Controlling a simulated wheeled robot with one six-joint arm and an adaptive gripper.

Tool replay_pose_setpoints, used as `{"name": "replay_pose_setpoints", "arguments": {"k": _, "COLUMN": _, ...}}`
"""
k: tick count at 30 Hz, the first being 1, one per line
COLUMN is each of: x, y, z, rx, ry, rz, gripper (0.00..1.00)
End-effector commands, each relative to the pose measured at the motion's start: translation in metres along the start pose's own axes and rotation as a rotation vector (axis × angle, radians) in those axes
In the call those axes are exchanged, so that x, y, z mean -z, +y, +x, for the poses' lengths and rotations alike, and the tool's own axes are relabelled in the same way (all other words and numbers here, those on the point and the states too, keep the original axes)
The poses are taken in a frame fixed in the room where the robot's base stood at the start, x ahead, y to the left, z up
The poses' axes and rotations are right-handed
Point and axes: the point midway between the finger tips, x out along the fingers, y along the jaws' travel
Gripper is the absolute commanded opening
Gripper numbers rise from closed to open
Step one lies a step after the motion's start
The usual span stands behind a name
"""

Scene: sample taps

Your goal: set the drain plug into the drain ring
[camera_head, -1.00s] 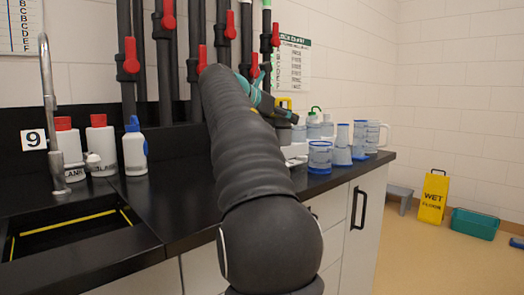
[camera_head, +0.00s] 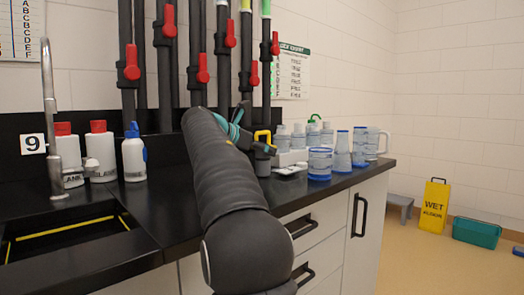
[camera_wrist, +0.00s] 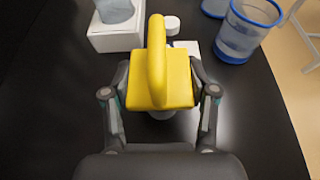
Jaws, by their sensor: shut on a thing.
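The drain plug (camera_wrist: 178,80), a yellow block with an upright loop handle, is between the two fingers of my gripper (camera_wrist: 160,98) in the wrist view. A grey round part shows just below it. In the head view the plug (camera_head: 262,136) shows its yellow handle over a dark body, above the black counter right of my arm, and my gripper (camera_head: 240,125) meets it from the left. I cannot tell whether its bottom touches the counter. I do not see the drain ring; the inside of the sink (camera_head: 70,238) is mostly hidden.
Blue-rimmed clear containers (camera_head: 320,163) stand at the counter's right end, near a white box (camera_wrist: 115,40) and a small white cap (camera_wrist: 172,24). White bottles (camera_head: 102,152) and a tall faucet (camera_head: 50,110) stand at the left. Black pipes with red valves (camera_head: 202,68) rise behind.

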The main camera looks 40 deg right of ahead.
Motion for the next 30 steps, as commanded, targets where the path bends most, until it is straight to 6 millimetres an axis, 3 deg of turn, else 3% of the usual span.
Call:
{"name": "replay_pose_setpoints", "arguments": {"k": 11, "x": 0.0033, "y": -0.0003, "z": 0.0014, "rx": -0.001, "ry": -0.002, "rz": 0.001, "gripper": 0.05}}
{"name": "replay_pose_setpoints", "arguments": {"k": 12, "x": 0.0036, "y": -0.0001, "z": 0.0016, "rx": -0.001, "ry": -0.001, "rz": 0.001, "gripper": 0.65}}
{"name": "replay_pose_setpoints", "arguments": {"k": 14, "x": 0.0036, "y": 0.0, "z": 0.0015, "rx": -0.001, "ry": -0.001, "rz": 0.001, "gripper": 0.8}}
{"name": "replay_pose_setpoints", "arguments": {"k": 15, "x": 0.0036, "y": 0.0, "z": 0.0015, "rx": -0.001, "ry": -0.001, "rz": 0.001, "gripper": 0.83}}
{"name": "replay_pose_setpoints", "arguments": {"k": 30, "x": 0.0076, "y": 0.0003, "z": 0.0033, "rx": -0.001, "ry": -0.001, "rz": 0.003, "gripper": 0.83}}
